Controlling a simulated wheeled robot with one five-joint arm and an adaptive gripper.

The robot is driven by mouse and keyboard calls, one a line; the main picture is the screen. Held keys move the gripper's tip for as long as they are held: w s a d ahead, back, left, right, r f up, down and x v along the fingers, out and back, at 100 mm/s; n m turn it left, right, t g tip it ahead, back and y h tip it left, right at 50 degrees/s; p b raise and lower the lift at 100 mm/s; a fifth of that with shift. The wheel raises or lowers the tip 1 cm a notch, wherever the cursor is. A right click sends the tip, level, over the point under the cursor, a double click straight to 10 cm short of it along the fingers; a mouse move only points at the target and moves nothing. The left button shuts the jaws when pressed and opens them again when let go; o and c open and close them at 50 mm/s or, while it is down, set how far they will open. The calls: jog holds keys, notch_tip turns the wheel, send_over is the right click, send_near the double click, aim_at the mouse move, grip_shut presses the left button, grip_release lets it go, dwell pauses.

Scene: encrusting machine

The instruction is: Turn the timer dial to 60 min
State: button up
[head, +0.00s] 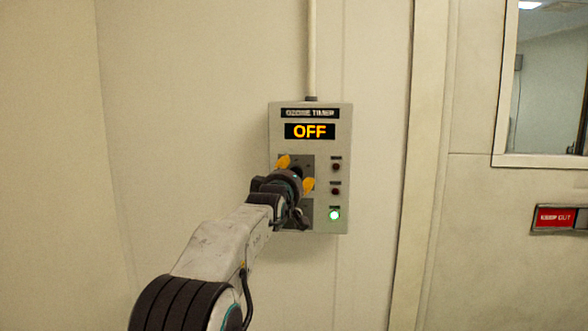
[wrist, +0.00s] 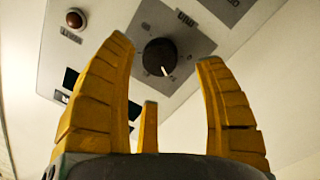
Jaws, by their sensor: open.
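The timer dial (wrist: 160,57) is a round black knob with a white pointer line, on a grey plate of the timer box. In the wrist view it shows between and beyond my gripper's yellow fingers (wrist: 172,75), which are apart and not touching it as far as I can see. In the head view the timer box (head: 318,150) hangs on the wall with its display (head: 310,131) reading OFF. My gripper (head: 296,174) is open in front of the box's lower left part and hides most of the dial. The marks around the dial are too blurred to read.
Two dark red lamps (head: 335,166) and a lit green lamp (head: 334,215) run down the box's right side. A conduit (head: 312,50) rises from its top. A door frame and a red KEEP OUT sign (head: 556,218) are to the right. The wall left of the box is bare.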

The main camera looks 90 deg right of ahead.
jog(key=shift+p+x, duration=0.6)
jog(key=shift+x, duration=1.05)
jog(key=c, duration=1.2)
jog(key=shift+r+m, duration=0.15)
jog(key=shift+m, duration=0.25)
